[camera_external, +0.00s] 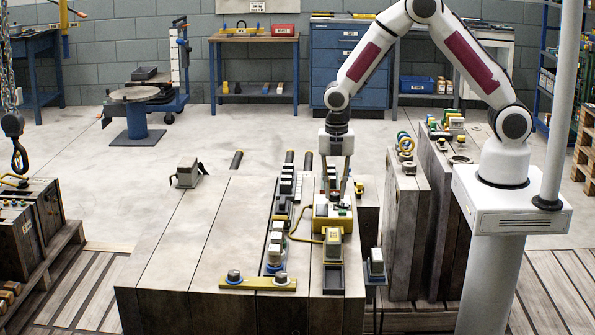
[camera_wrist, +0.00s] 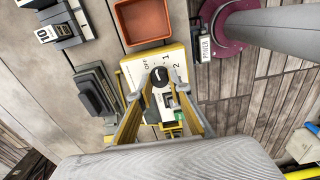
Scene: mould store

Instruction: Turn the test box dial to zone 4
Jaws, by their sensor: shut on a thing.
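The test box (camera_external: 320,212) is yellow with a pale top and stands on the large mould block. It also shows in the wrist view (camera_wrist: 137,66). The marks nearer me, including any 4, are hidden by my fingers. My gripper (camera_external: 335,194) points down over the box, and in the wrist view its two fingers (camera_wrist: 160,86) close in on the dial's sides. The dial's exact pointing direction is too small to tell.
An orange-brown tray (camera_wrist: 143,20) lies beyond the box in the wrist view, and a grey post (camera_wrist: 265,32) stands to the right.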

